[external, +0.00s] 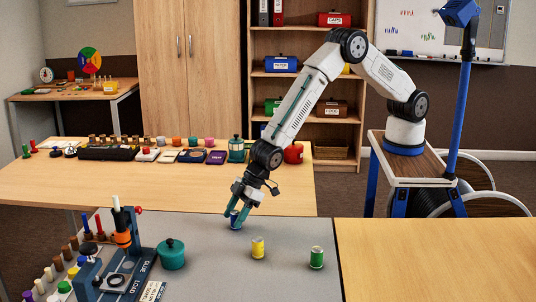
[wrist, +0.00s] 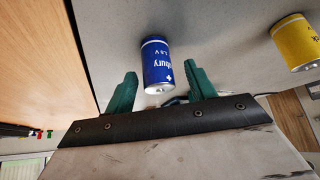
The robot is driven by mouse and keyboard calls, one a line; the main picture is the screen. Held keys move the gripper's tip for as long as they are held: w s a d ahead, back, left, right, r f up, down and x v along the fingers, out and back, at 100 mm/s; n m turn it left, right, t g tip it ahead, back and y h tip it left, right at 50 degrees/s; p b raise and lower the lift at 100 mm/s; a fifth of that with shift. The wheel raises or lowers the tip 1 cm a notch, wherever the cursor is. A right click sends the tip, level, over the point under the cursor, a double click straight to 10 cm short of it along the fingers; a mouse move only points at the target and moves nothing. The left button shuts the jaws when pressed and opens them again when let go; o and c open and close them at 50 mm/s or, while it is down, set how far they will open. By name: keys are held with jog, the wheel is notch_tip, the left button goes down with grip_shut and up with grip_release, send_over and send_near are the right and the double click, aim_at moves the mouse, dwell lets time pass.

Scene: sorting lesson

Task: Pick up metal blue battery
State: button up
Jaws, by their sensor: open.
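The blue battery (wrist: 157,65) is a blue cylinder with white lettering and a metal end, standing on the grey mat (external: 205,285). In the external view the blue battery (external: 235,222) is partly hidden by my fingers. My gripper (external: 238,214) is down at it, with green fingers. In the wrist view my gripper (wrist: 160,86) is open, one finger on each side of the battery, with a gap visible on both sides.
A yellow battery (external: 257,247) and a green one (external: 316,257) stand to the right on the mat. The yellow one also shows in the wrist view (wrist: 296,42).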

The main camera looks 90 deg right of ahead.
jog(key=shift+x, duration=0.8)
jog(key=c, duration=1.1)
jog(key=shift+r, duration=0.1)
